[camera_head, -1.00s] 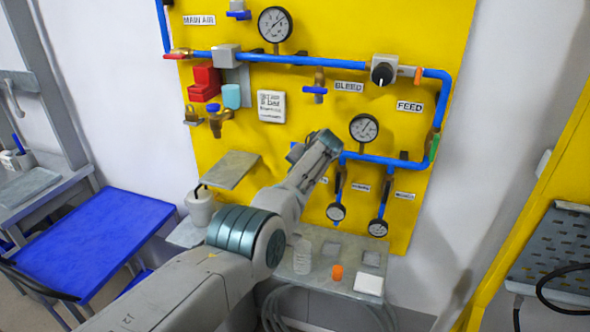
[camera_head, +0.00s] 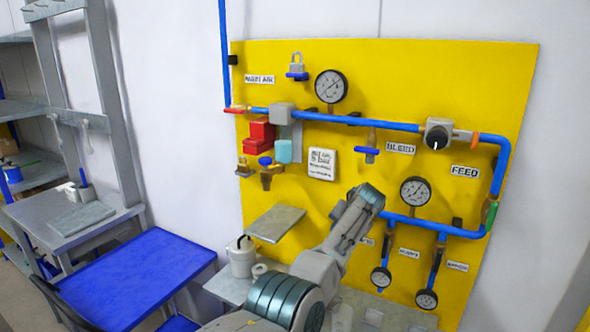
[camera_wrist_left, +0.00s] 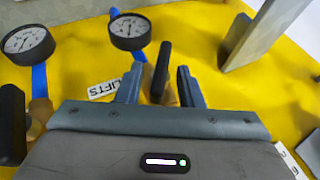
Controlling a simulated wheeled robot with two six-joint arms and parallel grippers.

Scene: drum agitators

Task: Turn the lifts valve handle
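The lifts valve handle is a black lever (camera_wrist_left: 163,70) beside the "LIFTS" label (camera_wrist_left: 103,86) in the wrist view. My left gripper (camera_wrist_left: 159,82) is open, with one finger on each side of this lever. A gap shows on both sides, so I see no grip on it. In the head view my left gripper (camera_head: 368,196) is at the yellow panel (camera_head: 330,225), left of the lower gauge (camera_head: 415,191), and my arm hides the lifts valve. My right gripper is not in view.
A grey shelf plate (camera_head: 275,223) juts from the panel left of my arm; it is also close in the wrist view (camera_wrist_left: 262,32). Blue pipes (camera_head: 340,119) and more gauges (camera_head: 381,277) surround the gripper. A blue table (camera_head: 135,280) stands at lower left.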

